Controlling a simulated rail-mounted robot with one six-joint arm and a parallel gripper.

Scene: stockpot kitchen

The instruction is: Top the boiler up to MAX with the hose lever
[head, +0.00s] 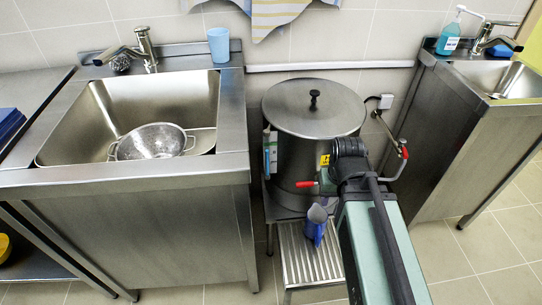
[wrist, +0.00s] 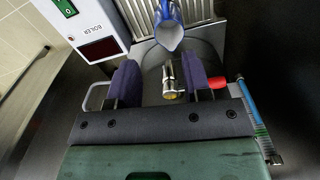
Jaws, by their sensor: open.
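The boiler (head: 300,150) is a round steel pot with a black-knobbed lid, between two sinks. The hose lever (head: 404,151) looks to be the red handle on the pipe at its right; the arm stands left of it. A level gauge (head: 271,150) shows at the boiler's left side, and a bluish gauge tube (wrist: 250,105) in the wrist view; its marks are too small to read. My gripper (wrist: 160,68) is open and empty, its fingers either side of the boiler tap (wrist: 170,82), which has a red lever (wrist: 218,82). The head view hides the fingers behind my arm.
A blue jug (head: 315,222) stands on a slatted stand (head: 300,262) below the tap. A boiler control box (wrist: 85,25) with a dark display shows upside down. The left sink (head: 95,110) holds a colander (head: 152,141). The right sink counter (head: 450,120) stands close by.

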